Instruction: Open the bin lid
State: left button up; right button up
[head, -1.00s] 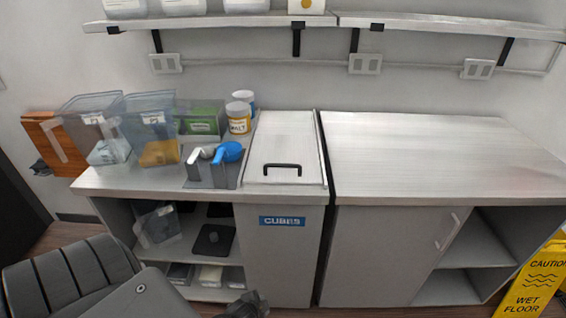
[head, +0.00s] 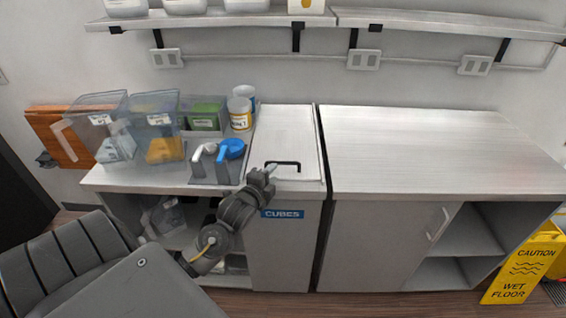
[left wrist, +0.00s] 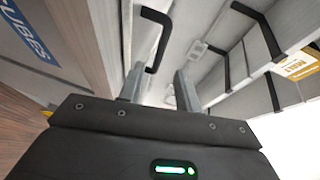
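The bin is a grey cabinet with a blue "CUBES" label (head: 283,214) on its front. Its flat metal lid (head: 285,128) is shut and has a black bar handle (head: 283,163) near the front edge. My left gripper (head: 270,171) is at the left end of the handle, just in front of it. In the left wrist view my left gripper (left wrist: 158,78) has its two fingers apart with nothing held. The black handle (left wrist: 157,38) appears ahead, partly between the fingers; I cannot tell whether they touch it. My right gripper is not in view.
Left of the lid stand a scoop holder with a blue-handled scoop (head: 231,150), labelled jars (head: 239,115) and clear containers (head: 156,120). The right counter (head: 430,150) is bare. A shelf (head: 300,20) runs above. A yellow wet-floor sign (head: 522,265) stands at lower right.

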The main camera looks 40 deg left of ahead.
aim_at(282, 164)
pick_arm(q)
jog(key=p+x, duration=0.1)
jog(key=x, duration=0.6)
jog(key=shift+w+a+p, duration=0.1)
jog(key=shift+w+p, duration=0.15)
jog(key=shift+p, duration=0.05)
jog(key=shift+w+a+f, duration=0.15)
jog(key=shift+w+f, duration=0.05)
jog(key=shift+w, duration=0.4)
grip_shut()
